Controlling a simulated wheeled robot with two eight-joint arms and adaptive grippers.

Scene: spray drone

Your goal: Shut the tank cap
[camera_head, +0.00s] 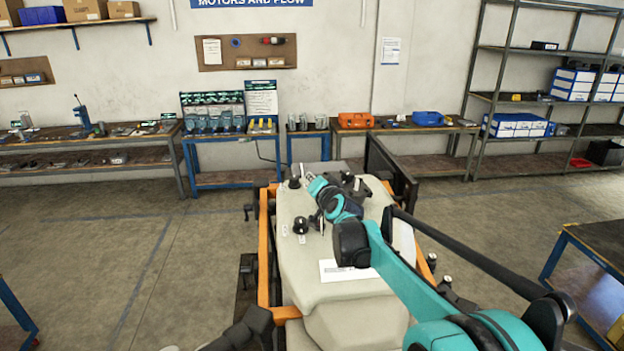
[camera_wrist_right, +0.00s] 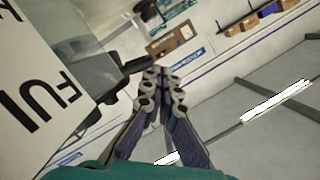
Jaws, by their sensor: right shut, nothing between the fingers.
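The pale beige tank (camera_head: 310,262) sits in an orange frame in front of me. A black knob-like fitting (camera_head: 301,225) stands on its top, and another (camera_head: 294,182) is farther back. I cannot tell which of these dark parts is the tank cap, or whether it is open. My right gripper (camera_head: 308,175) is over the far part of the tank top, just right of the farther knob. Its fingers are shut and empty; the closed tips also show in the right wrist view (camera_wrist_right: 160,73).
A dark part (camera_head: 354,184) lies right of my right gripper, partly behind it. A white label (camera_head: 345,270) is on the tank. A black upright panel (camera_head: 390,170) stands at the back right. Workbenches (camera_head: 225,140) line the wall; open floor (camera_head: 110,260) lies left.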

